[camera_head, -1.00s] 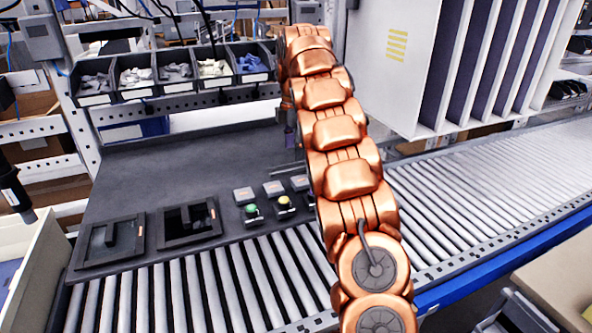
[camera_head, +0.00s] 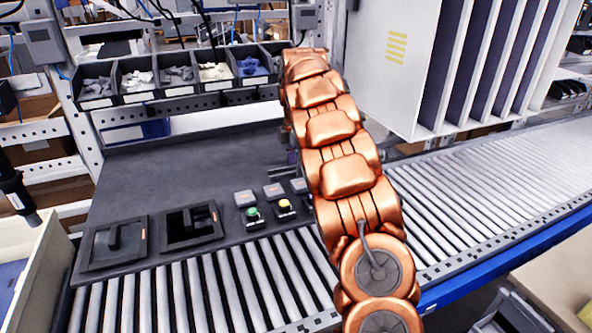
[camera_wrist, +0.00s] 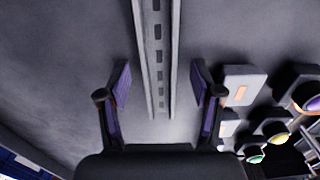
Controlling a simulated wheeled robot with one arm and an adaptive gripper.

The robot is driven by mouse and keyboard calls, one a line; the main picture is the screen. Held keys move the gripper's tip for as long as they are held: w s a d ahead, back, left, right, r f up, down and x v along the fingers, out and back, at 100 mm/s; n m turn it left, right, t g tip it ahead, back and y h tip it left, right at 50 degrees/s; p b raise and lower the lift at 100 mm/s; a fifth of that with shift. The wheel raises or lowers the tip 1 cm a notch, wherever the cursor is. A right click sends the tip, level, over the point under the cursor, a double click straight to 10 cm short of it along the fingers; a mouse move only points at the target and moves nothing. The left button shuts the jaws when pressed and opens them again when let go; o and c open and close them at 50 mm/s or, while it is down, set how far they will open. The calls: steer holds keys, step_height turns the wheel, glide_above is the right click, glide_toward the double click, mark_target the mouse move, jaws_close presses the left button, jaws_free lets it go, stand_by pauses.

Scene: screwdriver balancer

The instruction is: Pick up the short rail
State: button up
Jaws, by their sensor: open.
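In the wrist view a slotted metal rail (camera_wrist: 157,60) lies on the dark work surface. It runs from the top edge of the picture down to the space between my fingers. My gripper (camera_wrist: 160,88) is open, one finger on each side of the rail's near end, with a gap on both sides. The fingers do not touch the rail in this view. In the head view my copper arm covers the rail and most of my gripper.
Square blocks (camera_wrist: 240,85) and coloured buttons stand close to the right finger. In the head view the dark worktop (camera_head: 190,170) is clear left of my arm. Two black trays (camera_head: 190,226) sit at its front, beside a roller conveyor (camera_head: 210,290). Parts bins (camera_head: 138,78) line the back.

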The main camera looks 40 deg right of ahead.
jaws_close()
stand_by(0.4)
steer(key=shift+r, duration=0.1)
